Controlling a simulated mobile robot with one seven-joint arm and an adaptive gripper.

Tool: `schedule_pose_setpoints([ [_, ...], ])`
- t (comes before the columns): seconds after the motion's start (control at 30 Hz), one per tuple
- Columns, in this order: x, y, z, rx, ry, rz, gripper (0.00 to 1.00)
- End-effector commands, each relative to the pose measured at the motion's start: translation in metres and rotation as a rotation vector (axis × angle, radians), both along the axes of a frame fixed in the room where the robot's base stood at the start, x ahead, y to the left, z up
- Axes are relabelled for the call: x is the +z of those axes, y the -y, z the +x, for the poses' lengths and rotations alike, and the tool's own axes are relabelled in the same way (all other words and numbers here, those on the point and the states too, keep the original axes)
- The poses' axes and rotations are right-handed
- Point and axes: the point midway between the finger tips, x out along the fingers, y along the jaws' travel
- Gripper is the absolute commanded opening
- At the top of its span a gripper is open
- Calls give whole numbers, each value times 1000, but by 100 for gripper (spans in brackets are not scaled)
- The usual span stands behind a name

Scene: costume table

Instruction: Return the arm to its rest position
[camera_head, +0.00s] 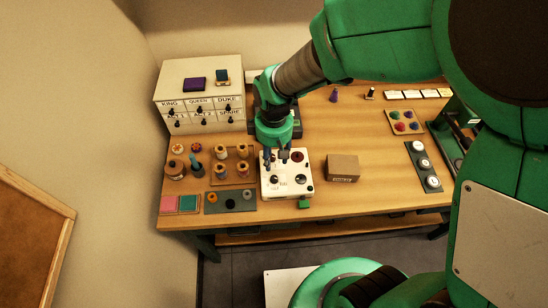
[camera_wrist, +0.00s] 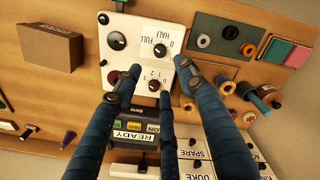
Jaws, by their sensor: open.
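My arm reaches from the upper right over the wooden table (camera_head: 345,205). My gripper (camera_head: 284,157) points down above the back part of a white control panel (camera_head: 287,188) with dark knobs. In the wrist view the blue fingers of my gripper (camera_wrist: 160,85) are spread apart with nothing held between them. The white panel (camera_wrist: 132,22) lies beyond the fingertips there, and a knob marked 0 to 3 (camera_wrist: 154,85) shows between them. I cannot tell whether a finger touches the panel.
A drawer cabinet (camera_head: 200,97) stands at the back left. A dark unit with a READY label (camera_wrist: 128,134) is beside the panel. Left of the panel are spools (camera_head: 243,168) and a bottle (camera_head: 197,168). A cardboard box (camera_head: 342,168) stands to the right, with bare table around it.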

Motion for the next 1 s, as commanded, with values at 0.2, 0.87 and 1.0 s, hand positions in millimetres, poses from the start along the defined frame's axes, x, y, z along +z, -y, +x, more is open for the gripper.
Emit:
schedule_pose_setpoints([
  [0.2, 0, 0, 0, 0, 0, 0, 41],
  [0.87, 71, 40, -7, -193, 102, 40, 41],
  [1.0, 108, 65, -20, -308, 161, 65, 41],
])
